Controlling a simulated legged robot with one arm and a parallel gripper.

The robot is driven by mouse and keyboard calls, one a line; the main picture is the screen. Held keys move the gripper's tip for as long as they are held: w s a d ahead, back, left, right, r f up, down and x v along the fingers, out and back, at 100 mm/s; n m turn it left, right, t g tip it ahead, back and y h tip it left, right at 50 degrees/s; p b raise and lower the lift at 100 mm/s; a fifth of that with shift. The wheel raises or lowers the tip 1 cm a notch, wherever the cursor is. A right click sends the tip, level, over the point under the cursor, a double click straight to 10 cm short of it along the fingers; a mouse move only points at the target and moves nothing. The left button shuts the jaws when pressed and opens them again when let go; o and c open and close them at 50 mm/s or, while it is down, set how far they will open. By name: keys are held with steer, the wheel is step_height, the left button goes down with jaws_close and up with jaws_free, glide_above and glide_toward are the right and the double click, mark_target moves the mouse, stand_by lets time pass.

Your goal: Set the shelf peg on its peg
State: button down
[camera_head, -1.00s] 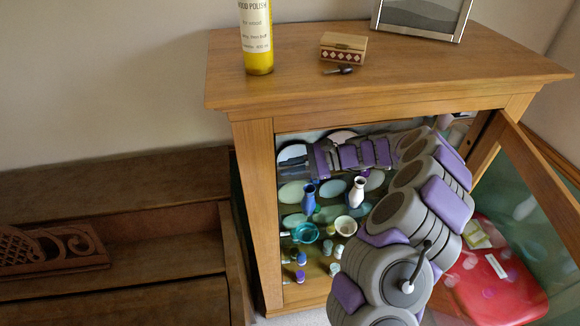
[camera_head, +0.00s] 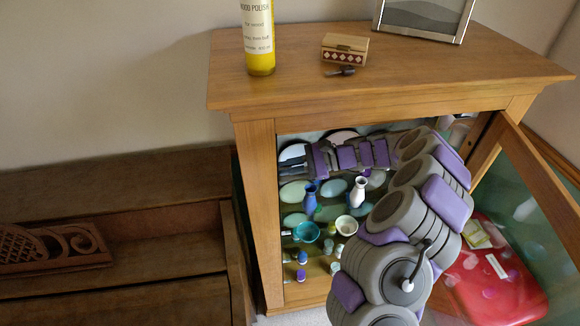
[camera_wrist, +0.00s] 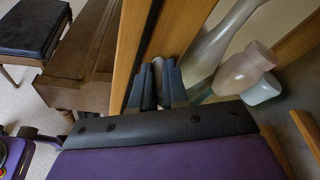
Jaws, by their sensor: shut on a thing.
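My gripper (camera_head: 290,163) reaches into the open cabinet (camera_head: 256,190) and is at the inner left side, high in the opening. In the wrist view my gripper (camera_wrist: 158,78) has its dark fingers close together beside the wooden front post (camera_wrist: 131,48). A small greyish piece, which looks like the shelf peg (camera_wrist: 157,68), shows between the fingertips. Most of it is hidden by the fingers. The peg's seat on the cabinet side cannot be made out in either view.
A blue vase (camera_head: 309,195), a white vase (camera_head: 357,192), a teal cup (camera_head: 306,232) and several small items stand below my arm. Pale vases (camera_wrist: 240,70) are right of the fingers in the wrist view. The glass door (camera_head: 530,200) stands open at right, near a red box (camera_head: 490,275).

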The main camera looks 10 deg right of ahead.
steer(key=shift+a, duration=0.1)
steer(key=c, duration=1.1)
jaws_free()
steer(key=shift+o, duration=0.2)
steer(key=p+v, duration=0.2)
steer(key=v, duration=1.5)
steer(key=shift+d, duration=0.25)
